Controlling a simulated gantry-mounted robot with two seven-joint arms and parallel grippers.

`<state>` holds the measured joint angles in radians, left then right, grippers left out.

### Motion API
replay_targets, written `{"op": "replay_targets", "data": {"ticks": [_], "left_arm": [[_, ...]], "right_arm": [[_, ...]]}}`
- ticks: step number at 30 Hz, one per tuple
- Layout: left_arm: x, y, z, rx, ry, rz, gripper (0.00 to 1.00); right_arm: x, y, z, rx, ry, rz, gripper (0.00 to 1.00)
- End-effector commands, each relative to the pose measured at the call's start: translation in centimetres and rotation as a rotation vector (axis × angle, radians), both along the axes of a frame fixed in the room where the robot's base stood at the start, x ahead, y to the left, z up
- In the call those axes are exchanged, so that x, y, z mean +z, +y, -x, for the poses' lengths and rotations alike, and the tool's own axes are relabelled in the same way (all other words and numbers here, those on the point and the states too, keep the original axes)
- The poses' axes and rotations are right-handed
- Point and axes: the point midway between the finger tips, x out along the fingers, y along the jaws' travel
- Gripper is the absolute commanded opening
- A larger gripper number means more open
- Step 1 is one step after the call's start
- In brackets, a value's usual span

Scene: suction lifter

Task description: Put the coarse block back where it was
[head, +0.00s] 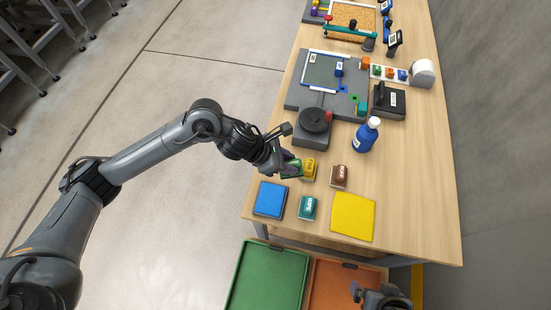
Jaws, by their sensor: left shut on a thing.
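My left gripper (285,166) reaches in from the left over the table's left edge. It is shut on a small green block (292,171), mostly hidden by the fingers, with a purplish patch beside it. A yellow block (309,169) is directly right of it; I cannot tell whether they touch. A brown block (339,176) with a pale label stands further right. A teal block (308,208) with a white label stands nearer the front. The labels are too small to read, so I cannot tell which is coarse. My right gripper (367,293) is at the bottom edge, partly cut off.
A blue pad (269,200) and a yellow cloth (353,216) lie near the table's front. A blue bottle (366,136) stands behind the blocks, beside a grey fixture (313,122). Green (267,276) and orange (326,284) trays sit below the front edge. The table's right side is clear.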

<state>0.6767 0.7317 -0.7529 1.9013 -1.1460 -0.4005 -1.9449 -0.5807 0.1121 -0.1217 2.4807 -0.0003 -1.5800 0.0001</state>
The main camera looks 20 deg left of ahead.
Motion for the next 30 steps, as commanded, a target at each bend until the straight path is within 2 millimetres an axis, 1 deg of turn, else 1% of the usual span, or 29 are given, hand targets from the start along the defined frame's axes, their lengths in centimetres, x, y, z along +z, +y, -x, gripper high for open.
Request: {"op": "replay_targets", "data": {"ticks": [1,6,9,12,17,24,27,30], "left_arm": [[-0.7,1.0,-0.6,0.005,0.005,0.001,0.00],[-2.6,3.5,-2.4,0.004,0.002,0.000,0.00],[-3.3,4.5,-3.2,0.002,0.002,0.000,0.00],[-3.8,5.1,-3.6,0.002,0.001,0.002,0.00],[-4.2,5.4,-3.9,0.000,0.001,0.002,0.00],[-7.1,5.4,-3.8,0.001,0.003,0.002,0.00],[-7.8,5.4,-3.8,0.000,0.001,0.002,0.00],[-8.0,5.4,-3.9,0.000,-0.001,0.002,0.00]], "right_arm": [[0.0,0.0,0.0,0.000,0.000,0.001,1.00],[-0.1,-0.1,0.0,0.001,-0.001,0.003,1.00],[-0.1,-0.2,0.0,0.004,-0.001,0.007,1.00],[-0.1,-0.3,0.0,0.006,-0.001,0.013,1.00],[-0.1,-0.4,0.0,0.007,-0.001,0.015,1.00],[-0.1,-0.3,0.0,0.005,-0.001,0.012,1.00],[-0.1,-0.3,0.0,0.004,0.000,0.010,1.00],[-0.1,-0.2,0.0,0.003,0.000,0.008,1.00]]}}
